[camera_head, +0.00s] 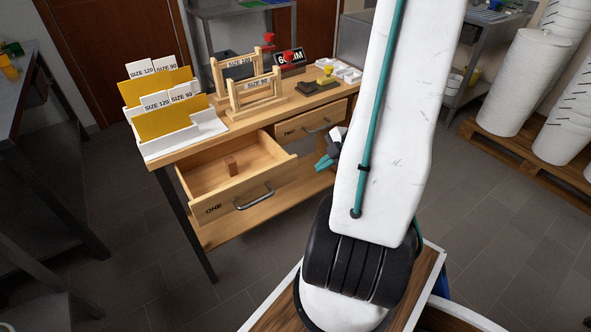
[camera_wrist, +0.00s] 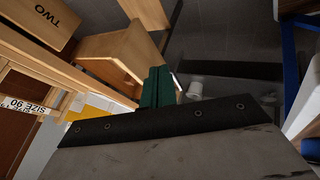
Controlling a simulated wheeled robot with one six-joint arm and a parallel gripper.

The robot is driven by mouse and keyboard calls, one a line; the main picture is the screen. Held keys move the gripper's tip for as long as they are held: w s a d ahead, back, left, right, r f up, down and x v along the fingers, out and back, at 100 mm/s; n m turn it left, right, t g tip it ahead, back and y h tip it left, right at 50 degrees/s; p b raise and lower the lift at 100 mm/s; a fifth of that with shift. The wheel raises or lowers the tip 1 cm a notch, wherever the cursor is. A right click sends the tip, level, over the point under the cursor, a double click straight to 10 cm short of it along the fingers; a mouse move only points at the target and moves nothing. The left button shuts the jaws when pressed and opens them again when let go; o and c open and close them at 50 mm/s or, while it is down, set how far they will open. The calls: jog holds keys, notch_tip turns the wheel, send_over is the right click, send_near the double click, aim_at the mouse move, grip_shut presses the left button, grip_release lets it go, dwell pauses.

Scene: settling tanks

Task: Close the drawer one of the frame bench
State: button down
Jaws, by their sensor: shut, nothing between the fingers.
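The wooden frame bench (camera_head: 245,122) stands left of centre in the head view. Its drawer marked ONE (camera_head: 215,207) is pulled well out, with a silver bar handle (camera_head: 254,197) on its front and a small brown block (camera_head: 231,165) inside. My gripper (camera_head: 324,164), partly hidden behind my arm, is just right of the open drawer, apart from its handle. In the wrist view my green fingers (camera_wrist: 158,87) are together and empty, with the open drawer's wooden side (camera_wrist: 118,50) behind them.
Drawer TWO (camera_head: 310,120) is shut; it also shows in the wrist view (camera_wrist: 45,22). Card racks (camera_head: 165,105) and wooden frames (camera_head: 250,90) stand on the bench top. A grey table (camera_head: 35,140) is at left. White stacks (camera_head: 515,85) stand on a pallet at right. Floor before the drawer is clear.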

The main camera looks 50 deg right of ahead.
send_near(287, 178)
notch_tip(287, 178, down, 4)
jog(key=s+a, duration=0.2)
jog(key=w, duration=0.2)
jog(key=w+d, duration=0.1)
jog(key=w, duration=0.1)
jog(key=shift+w+r, duration=0.2)
jog(key=shift+w, duration=0.05)
